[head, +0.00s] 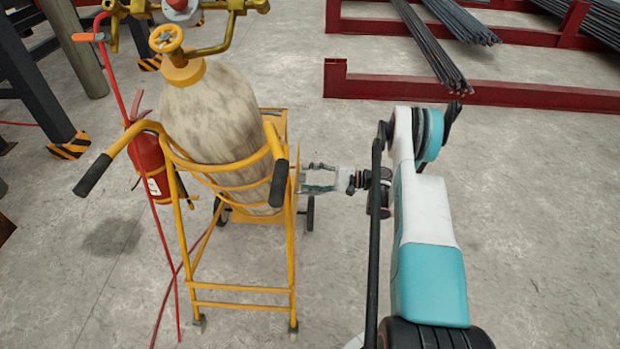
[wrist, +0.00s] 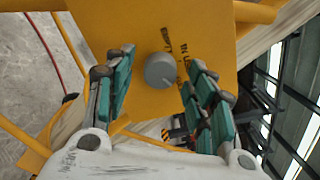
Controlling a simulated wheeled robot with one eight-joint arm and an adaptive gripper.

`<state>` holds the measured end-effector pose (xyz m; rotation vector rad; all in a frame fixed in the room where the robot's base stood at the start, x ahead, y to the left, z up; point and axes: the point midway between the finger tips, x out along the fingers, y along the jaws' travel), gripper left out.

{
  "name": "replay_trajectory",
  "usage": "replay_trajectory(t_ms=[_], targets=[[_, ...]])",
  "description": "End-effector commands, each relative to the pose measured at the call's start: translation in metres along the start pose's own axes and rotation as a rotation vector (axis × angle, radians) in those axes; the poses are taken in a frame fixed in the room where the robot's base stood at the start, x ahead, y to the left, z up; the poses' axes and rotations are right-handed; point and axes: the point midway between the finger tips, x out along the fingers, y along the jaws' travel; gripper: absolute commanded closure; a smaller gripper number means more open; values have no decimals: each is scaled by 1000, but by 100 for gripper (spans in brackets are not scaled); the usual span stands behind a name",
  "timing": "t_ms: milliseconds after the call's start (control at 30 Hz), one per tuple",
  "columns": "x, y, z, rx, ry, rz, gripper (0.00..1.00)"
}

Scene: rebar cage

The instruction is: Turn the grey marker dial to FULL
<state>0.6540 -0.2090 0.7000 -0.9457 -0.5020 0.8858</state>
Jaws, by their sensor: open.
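The grey marker dial (wrist: 160,70) is a round knob on a yellow plate (wrist: 211,30) in the wrist view. Dark lettering is printed beside it, too small and turned to read surely. My gripper (wrist: 164,80) is open, with one finger pair on each side of the dial and visible space between. I cannot tell how far the fingertips are from the plate. In the head view my gripper (head: 306,178) is at the right side of the yellow cylinder trolley (head: 242,289). The dial is hidden in that view.
A tall gas cylinder (head: 215,115) stands in the trolley, with a yellow valve wheel (head: 166,39) on top. A red fire extinguisher (head: 148,160) and red hose are at its left. Red racks (head: 450,88) with steel bars stand behind. The floor at right is clear.

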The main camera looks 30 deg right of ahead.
Motion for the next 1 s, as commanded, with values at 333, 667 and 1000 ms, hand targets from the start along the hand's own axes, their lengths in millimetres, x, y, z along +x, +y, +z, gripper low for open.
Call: replay_trajectory(t_ms=[333,667,1000], targets=[[-47,0,-1,0,3,-2,50],[-75,0,0,0,2,0,50],[-75,0,0,0,2,0,50]])
